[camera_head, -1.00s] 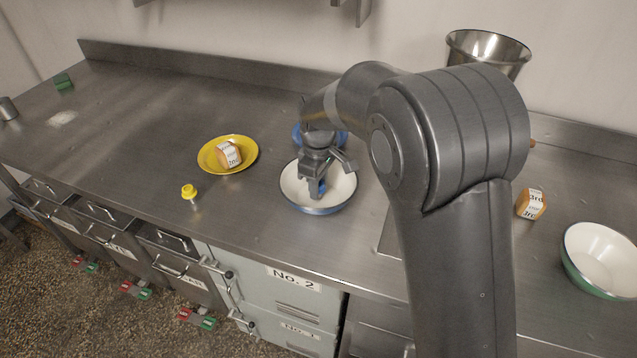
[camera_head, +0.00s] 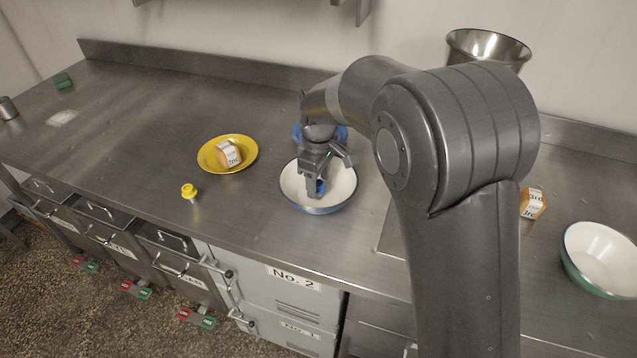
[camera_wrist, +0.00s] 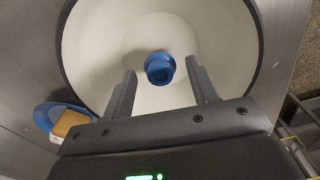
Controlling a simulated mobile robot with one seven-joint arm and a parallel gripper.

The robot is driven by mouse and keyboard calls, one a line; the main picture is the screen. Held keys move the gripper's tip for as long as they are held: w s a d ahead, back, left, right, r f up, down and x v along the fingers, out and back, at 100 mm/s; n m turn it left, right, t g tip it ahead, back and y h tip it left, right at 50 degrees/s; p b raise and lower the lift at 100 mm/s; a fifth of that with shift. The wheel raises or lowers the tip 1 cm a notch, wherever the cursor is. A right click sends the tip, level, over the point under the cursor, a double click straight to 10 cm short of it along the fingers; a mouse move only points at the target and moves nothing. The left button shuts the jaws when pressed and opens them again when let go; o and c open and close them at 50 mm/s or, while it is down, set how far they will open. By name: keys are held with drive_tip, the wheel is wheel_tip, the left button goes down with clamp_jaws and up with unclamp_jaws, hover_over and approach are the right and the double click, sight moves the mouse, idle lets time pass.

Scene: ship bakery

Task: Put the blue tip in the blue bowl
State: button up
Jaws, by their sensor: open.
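The blue bowl (camera_head: 291,189), white inside with a blue outside, stands on the steel counter. The blue tip (camera_wrist: 160,68) lies inside the bowl, and a bit of it shows in the head view (camera_head: 320,187). My gripper (camera_head: 316,190) points down into the bowl. In the wrist view my gripper (camera_wrist: 163,85) is open, with one finger to each side of the blue tip and a gap at both sides. My gripper hides part of the tip and bowl in the head view.
A blue plate (camera_head: 298,135) with an orange block (camera_wrist: 70,123) is behind the bowl. A yellow plate (camera_head: 207,160) holds a labelled block (camera_head: 228,154). A yellow tip (camera_head: 189,191) stands at left. A green bowl (camera_head: 600,262) and another block (camera_head: 532,203) are at right.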

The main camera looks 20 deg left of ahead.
sight(319, 183)
wheel_tip(319, 183, up, 11)
idle(0.3)
drive_tip(key=s+d+r+m+t, duration=0.1)
drive_tip(key=s+d+r+m, duration=0.15)
drive_tip(key=d, duration=0.45)
drive_tip(key=s+d+r+m+t+y, duration=0.1)
drive_tip(key=d+r+m, duration=0.15)
drive_tip(key=d, duration=0.45)
drive_tip(key=s+d+r+m, duration=0.2)
drive_tip(key=d+r, duration=0.1)
drive_tip(key=d, duration=0.4)
drive_tip(key=s+d+f+m+t, duration=0.1)
drive_tip(key=s+d+f+m, duration=0.1)
drive_tip(key=s+d+m, duration=0.2)
drive_tip(key=s+d+f+m+t+h, duration=0.1)
drive_tip(key=s+d+m, duration=0.4)
drive_tip(key=s+d, duration=0.6)
drive_tip(key=shift+s+f+t, duration=0.25)
drive_tip(key=shift+f+t, duration=0.15)
drive_tip(key=shift+t, duration=0.4)
